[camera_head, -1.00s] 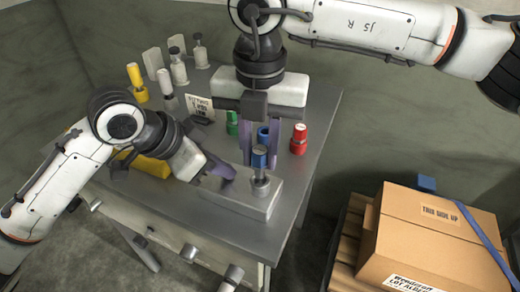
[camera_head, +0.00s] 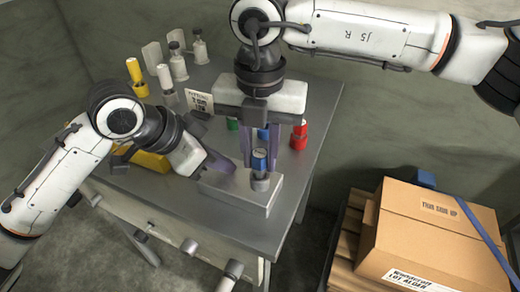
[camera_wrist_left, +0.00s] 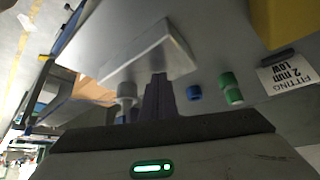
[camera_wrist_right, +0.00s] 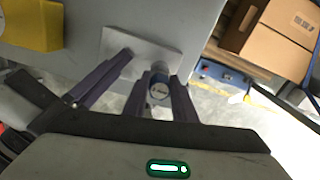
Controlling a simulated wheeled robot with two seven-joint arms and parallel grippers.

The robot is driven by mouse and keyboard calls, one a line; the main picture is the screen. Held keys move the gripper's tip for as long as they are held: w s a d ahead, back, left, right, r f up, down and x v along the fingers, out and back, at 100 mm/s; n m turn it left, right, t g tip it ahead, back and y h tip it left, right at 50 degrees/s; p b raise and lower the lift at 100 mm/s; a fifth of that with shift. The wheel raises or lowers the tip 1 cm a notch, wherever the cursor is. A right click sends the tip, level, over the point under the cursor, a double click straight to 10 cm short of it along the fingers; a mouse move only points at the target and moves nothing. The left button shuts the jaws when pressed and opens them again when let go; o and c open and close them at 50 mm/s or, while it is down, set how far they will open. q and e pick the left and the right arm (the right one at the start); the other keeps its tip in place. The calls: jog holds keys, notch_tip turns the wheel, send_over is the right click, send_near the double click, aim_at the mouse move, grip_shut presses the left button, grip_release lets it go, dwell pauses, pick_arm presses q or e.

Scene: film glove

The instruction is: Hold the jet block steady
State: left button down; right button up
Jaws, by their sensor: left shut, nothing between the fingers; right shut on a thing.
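The jet block (camera_head: 232,193), a flat grey block, lies near the table's front right edge. A blue-topped grey jet (camera_head: 260,163) stands upright at its right end. My right gripper (camera_head: 261,163) points down and is shut on this jet; it also shows between the fingers in the right wrist view (camera_wrist_right: 160,90). My left gripper (camera_head: 232,170) is shut and empty, its tips at the block's left rear side. In the left wrist view the fingers (camera_wrist_left: 158,82) reach the block (camera_wrist_left: 155,55); I cannot tell whether they touch it.
Behind the block stand a red fitting (camera_head: 299,137), a green one (camera_head: 232,124) and a blue one (camera_head: 263,133). A yellow block (camera_head: 152,161) lies beyond my left wrist. A label card (camera_head: 199,102) and more fittings stand at the back. A cardboard box (camera_head: 430,240) sits right of the table.

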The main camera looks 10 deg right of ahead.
aim_at(260, 152)
pick_arm(q)
jog(key=shift+s+a+f, duration=0.1)
jog(key=shift+s+f, duration=0.1)
jog(key=shift+f, duration=0.3)
pick_arm(e)
jog(key=shift+f, duration=0.9)
jog(key=o, duration=1.1)
jog(key=shift+r, duration=0.1)
notch_tip(260, 152, up, 12)
jog(key=shift+s+r, duration=0.1)
pick_arm(q)
jog(key=shift+w+r, duration=0.2)
jog(key=shift+r, duration=2.6)
